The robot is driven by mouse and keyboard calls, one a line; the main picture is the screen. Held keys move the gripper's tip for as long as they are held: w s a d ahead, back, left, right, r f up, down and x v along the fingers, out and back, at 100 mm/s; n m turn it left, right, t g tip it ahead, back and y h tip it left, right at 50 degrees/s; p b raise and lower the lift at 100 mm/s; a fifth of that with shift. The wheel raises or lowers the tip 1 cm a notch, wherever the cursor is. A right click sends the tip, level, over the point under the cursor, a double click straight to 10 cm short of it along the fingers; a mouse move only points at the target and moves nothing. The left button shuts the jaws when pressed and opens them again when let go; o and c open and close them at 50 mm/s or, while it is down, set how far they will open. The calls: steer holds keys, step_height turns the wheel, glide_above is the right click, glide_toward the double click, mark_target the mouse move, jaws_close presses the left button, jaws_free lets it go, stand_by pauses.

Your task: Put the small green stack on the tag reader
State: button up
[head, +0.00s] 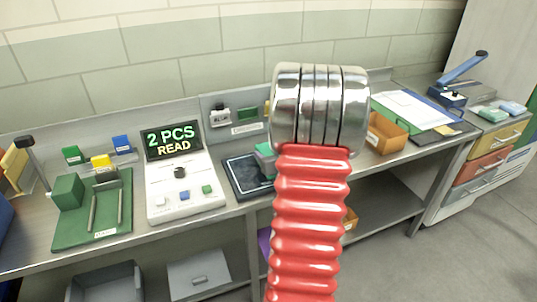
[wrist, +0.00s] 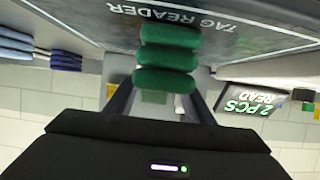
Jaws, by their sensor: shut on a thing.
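The small green stack (wrist: 167,57) is several soft green pieces held between the fingers of my gripper (wrist: 160,95) in the wrist view. My gripper is shut on it. The tag reader (wrist: 240,40) is a dark pad with white lettering, right at the stack; I cannot tell whether they touch. In the head view the tag reader (head: 238,177) lies on the bench, and part of the green stack (head: 264,152) shows over its right part. My red arm and its metal joint hide my gripper and the rest of the stack there.
A white console (head: 181,190) left of the reader shows "2 PCS READ" on its display (head: 172,141). A green fixture (head: 92,215) stands farther left. An orange tray (head: 386,133), a clipboard (head: 415,108) and a stapler-like blue tool (head: 462,80) lie to the right.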

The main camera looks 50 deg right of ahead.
steer(key=o, duration=1.2)
steer(key=shift+f, duration=0.1)
steer(key=shift+s+a+r, duration=0.2)
steer(key=shift+s+r, duration=0.15)
steer(key=shift+s, duration=0.05)
steer(key=v, duration=1.1)
